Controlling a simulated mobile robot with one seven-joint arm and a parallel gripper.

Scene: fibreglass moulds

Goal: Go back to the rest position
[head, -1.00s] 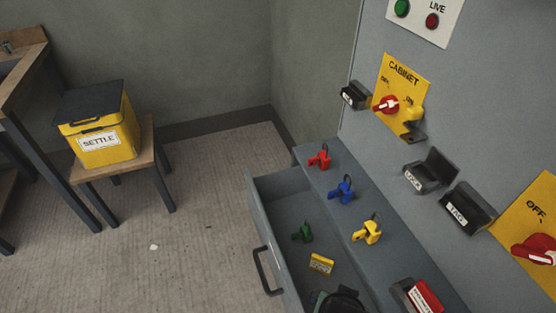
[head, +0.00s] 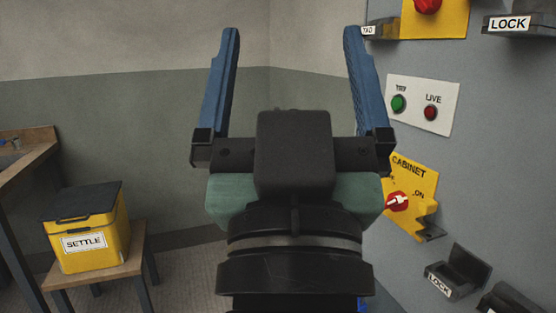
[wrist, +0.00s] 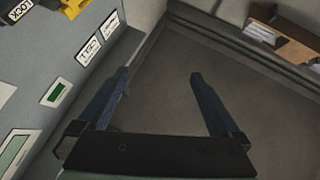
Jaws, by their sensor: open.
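My gripper (head: 290,50) is raised in the middle of the head view, its two blue fingers spread wide and pointing up. Nothing is between the fingers. In the wrist view my gripper (wrist: 160,85) is also open and empty, with wall and floor or ceiling surfaces beyond it. It is apart from the grey panel on the right of the head view. My gripper and wrist hide the middle of the scene in the head view.
The grey panel (head: 480,170) carries a yellow CABINET plate (head: 425,185) with a red switch (head: 398,201), a green button (head: 398,103), a red button (head: 430,113) and black LOCK holders (head: 458,272). A yellow SETTLE box (head: 90,240) stands on a wooden stool (head: 125,262) at left.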

